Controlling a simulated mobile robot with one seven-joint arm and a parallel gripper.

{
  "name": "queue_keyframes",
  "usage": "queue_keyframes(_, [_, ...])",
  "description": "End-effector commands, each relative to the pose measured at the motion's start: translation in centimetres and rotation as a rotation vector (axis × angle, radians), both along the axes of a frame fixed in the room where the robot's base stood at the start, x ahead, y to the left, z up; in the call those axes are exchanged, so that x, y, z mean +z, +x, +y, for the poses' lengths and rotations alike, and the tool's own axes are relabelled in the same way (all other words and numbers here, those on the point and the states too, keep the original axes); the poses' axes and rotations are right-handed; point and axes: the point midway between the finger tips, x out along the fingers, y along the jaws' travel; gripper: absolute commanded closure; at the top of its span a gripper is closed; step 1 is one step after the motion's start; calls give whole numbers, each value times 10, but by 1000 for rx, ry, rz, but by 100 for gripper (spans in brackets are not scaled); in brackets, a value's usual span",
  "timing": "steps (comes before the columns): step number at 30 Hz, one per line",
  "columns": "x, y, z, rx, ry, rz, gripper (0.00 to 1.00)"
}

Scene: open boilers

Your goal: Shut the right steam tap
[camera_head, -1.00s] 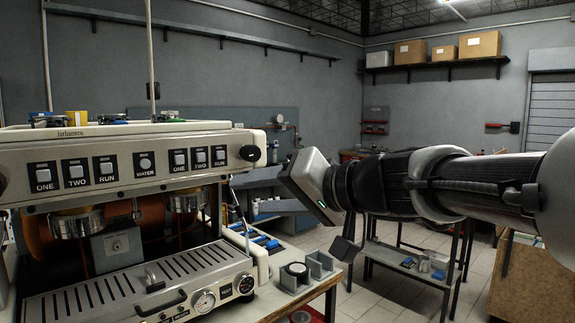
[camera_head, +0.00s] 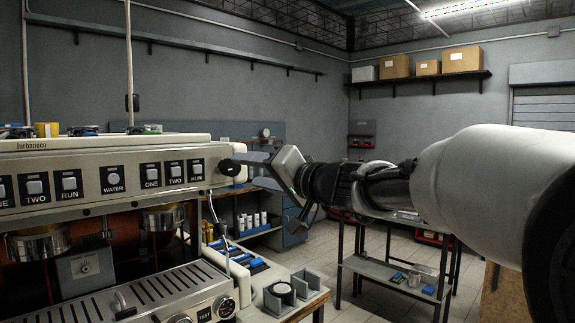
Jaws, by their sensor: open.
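The coffee machine (camera_head: 100,165) fills the left side of the head view. A thin steam wand (camera_head: 216,222) hangs below that end. My gripper (camera_head: 257,170) is just right of the knob, its body tilted and its fingers reaching left towards it. The jaws are open with nothing seen between them. The fingers lie close to the knob in the picture; I cannot tell whether they touch it.
A low metal table (camera_head: 385,270) stands to the right on the tiled floor. Boxes (camera_head: 395,66) sit on a high wall shelf.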

Motion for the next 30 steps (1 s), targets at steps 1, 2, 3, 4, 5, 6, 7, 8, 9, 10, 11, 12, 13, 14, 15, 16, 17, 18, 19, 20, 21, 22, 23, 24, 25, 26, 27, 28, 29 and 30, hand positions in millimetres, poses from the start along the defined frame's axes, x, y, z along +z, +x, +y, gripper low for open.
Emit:
queue_keyframes(1, [1,8,10,4,0,3,49])
queue_keyframes(2, [1,12,15,4,-1,2,49])
queue_keyframes(3, [1,18,20,2,-1,2,49])
queue_keyframes(4, [1,22,25,3,0,2,49])
queue_keyframes(5, [1,25,29,3,0,2,49])
queue_keyframes(6, [0,29,34,2,0,3,49])
queue_keyframes(7, [1,32,38,3,0,2,49])
queue_keyframes(8, [1,35,41,3,-1,1,49])
queue_keyframes(9, [1,38,44,3,-1,1,49])
queue_keyframes(10, [1,41,46,2,0,0,49])
queue_keyframes(11, [1,42,48,1,-1,1,49])
queue_keyframes(12, [0,44,51,1,0,2,49])
queue_keyframes(13, [0,46,52,1,0,1,49])
queue_keyframes(14, [0,46,53,1,0,1,49])
queue_keyframes(15, [0,47,54,1,0,0,49])
queue_keyframes(16, [0,48,54,1,1,0,49])
queue_keyframes(17, [0,48,55,1,1,0,49])
queue_keyframes(18, [0,48,55,0,0,0,49])
queue_keyframes(19, [0,48,55,0,0,0,49])
queue_keyframes(20, [0,48,55,0,0,0,49])
queue_keyframes(21, [0,48,55,0,0,0,49])
queue_keyframes(22, [0,48,55,0,0,0,49])
queue_keyframes(23, [0,48,55,0,0,0,49])
queue_keyframes(24, [0,48,54,0,0,0,52])
queue_keyframes(25, [0,48,54,0,0,0,57])
queue_keyframes(26, [0,48,54,0,0,0,62])
queue_keyframes(27, [0,48,54,0,0,0,69])
queue_keyframes(28, [0,48,54,0,0,0,74])
queue_keyframes(29, [0,48,54,1,-1,0,79])
queue_keyframes(30, [0,48,54,1,-1,0,86])
